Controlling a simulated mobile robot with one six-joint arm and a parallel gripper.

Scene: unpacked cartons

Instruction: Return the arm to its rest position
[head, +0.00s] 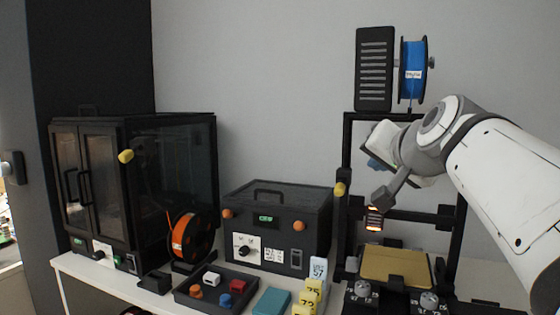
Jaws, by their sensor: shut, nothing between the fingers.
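My white arm reaches in from the right edge of the head view, bent in front of the 3D printer (347,165). My gripper (379,197) is the dark grey end that points down and left. It is shut, with nothing seen in it. It shows in front of the printer's frame, above the glowing print head (374,218) and the tan bed (395,268). How far it is from the frame in depth I cannot tell. My wrist hides part of the printer's upper frame.
A blue spool (413,70) stands above the printer. A dark box with a handle (278,208), an orange spool (193,237) and a glass-doored cabinet (178,165) stand left. A parts tray (222,307), a teal block (271,302) and numbered tags (313,290) lie in front.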

